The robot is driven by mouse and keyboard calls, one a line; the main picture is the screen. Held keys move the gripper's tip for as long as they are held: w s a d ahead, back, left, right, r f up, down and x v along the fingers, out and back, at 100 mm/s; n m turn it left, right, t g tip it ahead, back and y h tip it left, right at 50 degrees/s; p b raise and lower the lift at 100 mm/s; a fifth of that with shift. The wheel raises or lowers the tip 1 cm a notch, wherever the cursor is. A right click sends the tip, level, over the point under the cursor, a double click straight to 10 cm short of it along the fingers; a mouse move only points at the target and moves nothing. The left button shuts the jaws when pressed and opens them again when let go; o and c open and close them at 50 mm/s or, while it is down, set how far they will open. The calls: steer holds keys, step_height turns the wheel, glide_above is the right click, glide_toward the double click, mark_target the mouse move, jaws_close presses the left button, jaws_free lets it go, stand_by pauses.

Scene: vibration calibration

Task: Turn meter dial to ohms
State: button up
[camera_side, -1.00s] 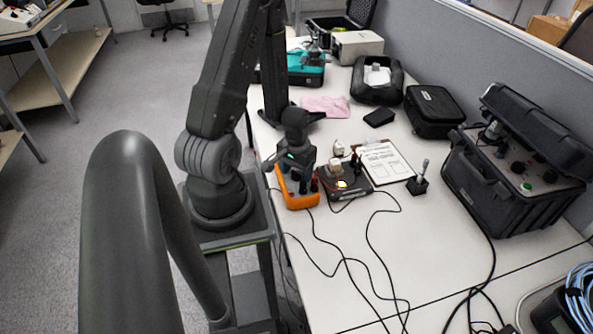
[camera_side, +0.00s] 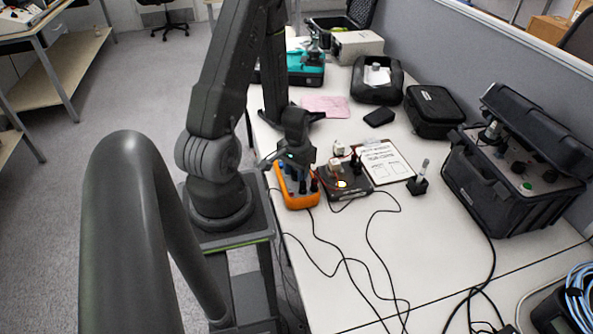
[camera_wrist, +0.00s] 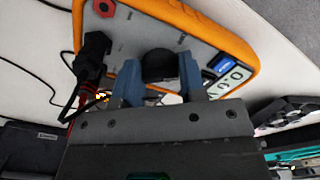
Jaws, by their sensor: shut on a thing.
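The orange multimeter (camera_side: 298,200) lies on the white table below my gripper (camera_side: 296,170). In the wrist view the meter's orange edge (camera_wrist: 190,20) frames a grey face. Its display (camera_wrist: 232,78) is partly visible at the right. The black round dial (camera_wrist: 159,63) sits between the two blue-grey fingers of my gripper (camera_wrist: 160,78), which is shut on it. My gripper body hides the lower part of the dial, and its markings cannot be read. Black and red plugs (camera_wrist: 93,60) sit in the meter's end, left of the fingers.
A dark box with a lit lamp (camera_side: 343,184) stands right of the meter. A clipboard (camera_side: 385,162), a small black stand (camera_side: 417,184) and a big black case (camera_side: 510,190) are further right. Cables (camera_side: 345,262) run across the front table, otherwise mostly clear.

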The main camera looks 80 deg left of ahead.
mark_target(296, 171)
steer(key=m, duration=0.6)
steer(key=shift+a+m, duration=0.1)
steer(key=shift+m, duration=0.3)
stand_by(0.5)
steer(key=o, duration=0.9)
step_height(296, 171, up, 14)
steer(key=shift+f, duration=0.1)
stand_by(0.3)
